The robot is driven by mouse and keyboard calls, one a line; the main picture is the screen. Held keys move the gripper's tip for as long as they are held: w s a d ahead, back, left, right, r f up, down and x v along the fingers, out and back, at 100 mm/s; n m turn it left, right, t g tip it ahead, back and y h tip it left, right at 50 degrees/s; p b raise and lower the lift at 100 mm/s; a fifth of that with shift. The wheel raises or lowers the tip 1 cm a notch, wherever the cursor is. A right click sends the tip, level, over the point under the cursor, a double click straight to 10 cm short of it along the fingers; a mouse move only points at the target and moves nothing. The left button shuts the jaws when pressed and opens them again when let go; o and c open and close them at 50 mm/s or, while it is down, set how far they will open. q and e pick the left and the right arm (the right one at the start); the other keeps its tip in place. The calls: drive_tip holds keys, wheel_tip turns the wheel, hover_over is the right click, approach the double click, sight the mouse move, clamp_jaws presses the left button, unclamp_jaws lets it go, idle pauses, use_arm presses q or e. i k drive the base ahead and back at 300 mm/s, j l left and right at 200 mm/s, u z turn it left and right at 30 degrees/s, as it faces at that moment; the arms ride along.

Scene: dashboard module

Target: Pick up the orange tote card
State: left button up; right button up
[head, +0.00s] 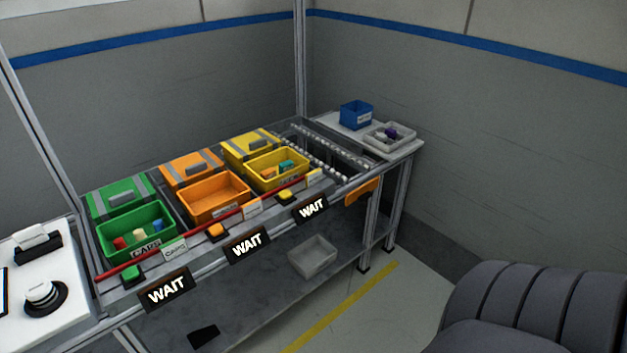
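The orange tote (216,196) sits in the middle of the tilted rack with its lid open behind it, and it looks empty. A small pale card (252,210) stands at the front rail by the orange tote's right corner. Its print is too small to read. Similar cards stand by the green tote (111,243), where the card (174,250) has print, and by the yellow tote (276,174), where another card (313,179) shows. Neither of my grippers is in view.
A red bar (130,266) runs along the rack front, above several coloured buttons and black WAIT signs (248,245). A blue bin (356,115) and a grey tray (390,137) stand at the back right. A grey bin (312,257) is on the lower shelf.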

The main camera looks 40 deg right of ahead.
sight(252, 209)
drive_tip(key=j+z, duration=0.15)
drive_tip(key=z, duration=0.3)
drive_tip(key=j+z, duration=0.15)
drive_tip(key=z, duration=0.25)
drive_tip(key=j+z, duration=0.15)
drive_tip(key=z, duration=0.3)
drive_tip(key=k+j+z, duration=0.1)
drive_tip(key=z, duration=0.3)
drive_tip(key=k+j, duration=0.1)
drive_tip(key=j, duration=0.3)
drive_tip(key=i, duration=0.35)
